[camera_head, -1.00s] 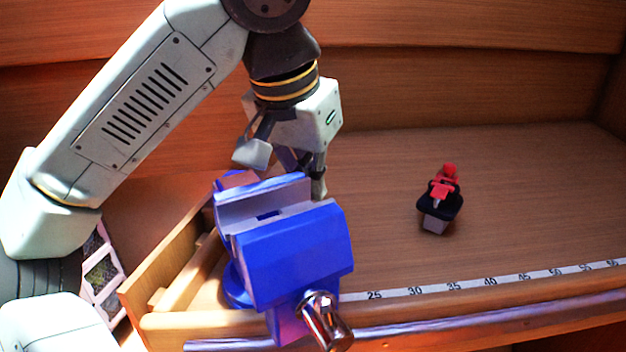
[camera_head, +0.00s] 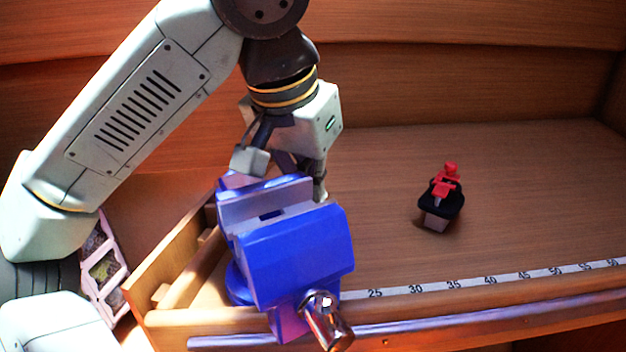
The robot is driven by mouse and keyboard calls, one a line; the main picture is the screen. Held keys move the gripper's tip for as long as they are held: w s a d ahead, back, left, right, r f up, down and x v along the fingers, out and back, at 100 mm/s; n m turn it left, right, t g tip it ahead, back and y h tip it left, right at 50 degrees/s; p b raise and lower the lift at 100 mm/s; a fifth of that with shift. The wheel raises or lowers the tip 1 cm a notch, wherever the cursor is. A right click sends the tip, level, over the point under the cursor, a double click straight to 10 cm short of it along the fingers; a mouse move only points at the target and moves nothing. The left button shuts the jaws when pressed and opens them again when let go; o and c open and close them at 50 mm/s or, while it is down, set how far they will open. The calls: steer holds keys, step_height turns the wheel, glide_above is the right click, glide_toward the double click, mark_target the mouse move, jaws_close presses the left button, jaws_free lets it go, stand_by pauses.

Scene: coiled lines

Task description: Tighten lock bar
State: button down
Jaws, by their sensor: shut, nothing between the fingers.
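A blue vise (camera_head: 297,250) stands at the front edge of the bench, on a round blue base (camera_head: 238,285) that shows at its lower left. A shiny metal screw end (camera_head: 327,318) sticks out at its front. I cannot clearly make out a lock bar; the far side and most of the base are hidden by the vise body. My gripper (camera_head: 284,172) points down just behind the vise's far jaw and is shut with nothing held. Its lower parts are partly hidden by the vise, so I cannot tell whether it touches the vise.
A small black and red clamp-like tool (camera_head: 441,198) stands on the bench (camera_head: 530,200) to the right, with clear room around it. A numbered scale strip (camera_head: 470,282) runs along the front edge. A wooden rack (camera_head: 180,285) is left of the vise. A wooden wall closes the back.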

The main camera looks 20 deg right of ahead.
steer(key=shift+s+a+f, duration=0.25)
steer(key=shift+s+a, duration=0.05)
stand_by(0.6)
steer(key=shift+w+r+p, duration=0.1)
steer(key=shift+w+p, duration=0.15)
steer(key=shift+p, duration=0.1)
steer(key=shift+w+r, duration=0.1)
steer(key=shift+w, duration=0.35)
steer(key=shift+a+r, duration=0.15)
steer(key=shift+r, duration=0.4)
steer(key=v, duration=1.1)
steer(key=shift+s, duration=0.3)
